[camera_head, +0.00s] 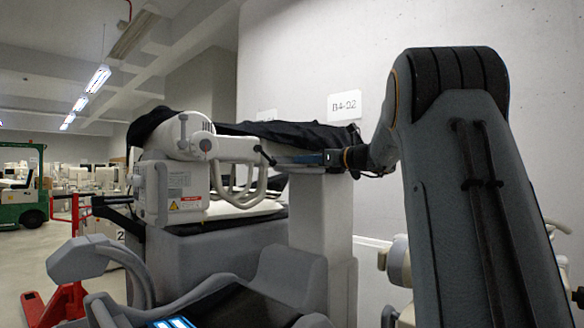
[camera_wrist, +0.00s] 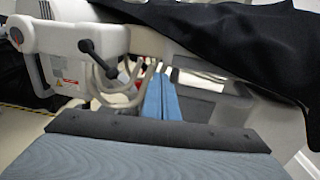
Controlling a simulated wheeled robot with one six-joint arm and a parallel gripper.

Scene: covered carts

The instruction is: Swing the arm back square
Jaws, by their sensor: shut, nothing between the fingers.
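A pale jointed arm (camera_head: 232,148) reaches to the right from a rounded joint on the cart (camera_head: 215,250) and carries a dark knob near its end. A white box with a warning label (camera_head: 175,190) hangs below its joint. The pale arm (camera_wrist: 60,38) also shows at the upper left of the wrist view, with a dark lever on it. My gripper (camera_head: 300,158) is beside the pale arm's right end, and contact cannot be told. Its blue fingers (camera_wrist: 160,82) are together and empty. The pale arm's far side is hidden.
A black cover (camera_head: 300,133) drapes over the cart top and hangs close to my gripper (camera_wrist: 235,40). A grey column (camera_head: 320,225) stands below it. A wall with a sign (camera_head: 344,105) is behind. A red pallet jack (camera_head: 60,300) and green forklift (camera_head: 22,190) stand left, near open floor.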

